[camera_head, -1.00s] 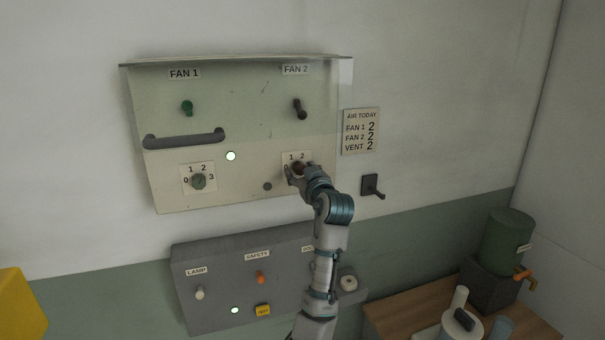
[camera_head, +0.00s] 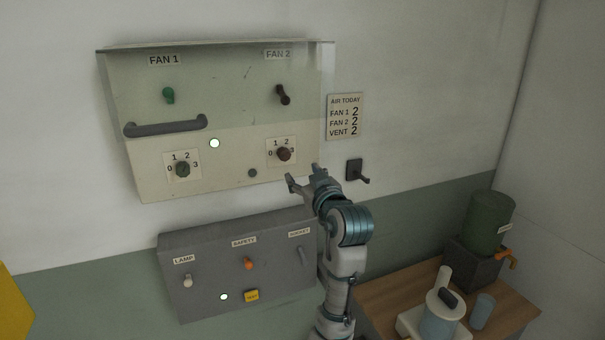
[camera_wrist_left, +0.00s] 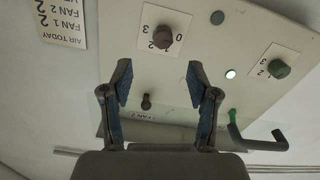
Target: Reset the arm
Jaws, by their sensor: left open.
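My left gripper (camera_head: 304,175) is open and empty, in front of the wall just below and right of the brown FAN 2 dial (camera_head: 284,153). Its two fingers stand wide apart in the wrist view (camera_wrist_left: 158,78), with the brown dial (camera_wrist_left: 162,37) beyond them and apart from them. The dial sits on a plate marked with numbers, on the cream fan panel (camera_head: 225,182). I cannot tell exactly which number it points at. My right gripper is not in view.
A clear cover with a dark handle (camera_head: 165,127) fronts the upper panel. A grey switch box (camera_head: 205,270) is below left of my arm. A black wall hook (camera_head: 355,170) is close right. A wooden table (camera_head: 395,293) with a green urn (camera_head: 488,220) stands lower right.

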